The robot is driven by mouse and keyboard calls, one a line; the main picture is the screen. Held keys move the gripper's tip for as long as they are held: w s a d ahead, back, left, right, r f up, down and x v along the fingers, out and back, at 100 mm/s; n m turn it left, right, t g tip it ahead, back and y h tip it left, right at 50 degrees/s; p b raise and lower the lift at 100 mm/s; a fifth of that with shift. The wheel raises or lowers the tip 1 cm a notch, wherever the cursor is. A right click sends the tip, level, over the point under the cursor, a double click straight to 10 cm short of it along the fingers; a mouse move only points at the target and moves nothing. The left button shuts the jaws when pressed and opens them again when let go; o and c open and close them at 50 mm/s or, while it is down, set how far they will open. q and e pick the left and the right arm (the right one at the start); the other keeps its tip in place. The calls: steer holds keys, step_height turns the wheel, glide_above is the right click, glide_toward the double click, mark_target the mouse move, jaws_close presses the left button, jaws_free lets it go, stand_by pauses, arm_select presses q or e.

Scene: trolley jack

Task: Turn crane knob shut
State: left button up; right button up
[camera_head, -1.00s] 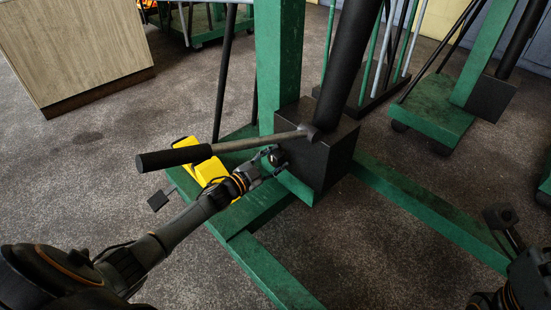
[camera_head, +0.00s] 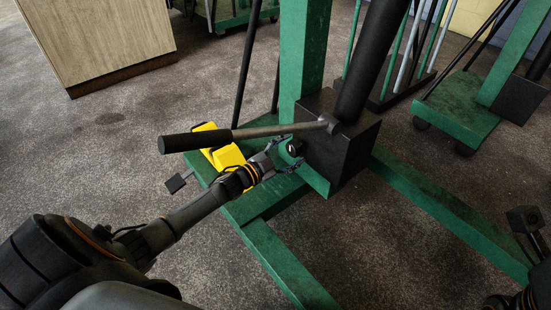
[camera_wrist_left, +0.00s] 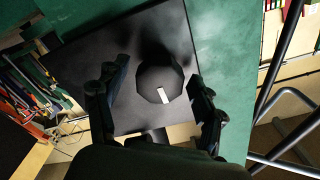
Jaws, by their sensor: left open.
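The crane knob (camera_head: 294,148) is a small dark round knob on the left face of the black pump block (camera_head: 341,147). In the left wrist view the knob (camera_wrist_left: 160,83) is many-sided and dark with a small white mark, standing out from the block's dark face. My left gripper (camera_head: 286,156) is open at the knob. In the wrist view its fingers (camera_wrist_left: 157,105) lie on either side of the knob with gaps, the left gap wider. The long pump handle (camera_head: 245,132) passes just above the gripper. My right arm shows only partly at the lower right; its fingertips are not clear.
The green crane post (camera_head: 303,60) and base legs (camera_head: 275,262) surround the block. A yellow object (camera_head: 222,153) lies on the base behind my left forearm. A wooden cabinet (camera_head: 97,38) stands at the back left. Open floor lies at left.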

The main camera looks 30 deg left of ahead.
arm_select(q)
steer(key=v, duration=1)
steer(key=shift+s, duration=0.25)
steer(key=shift+a, duration=0.1)
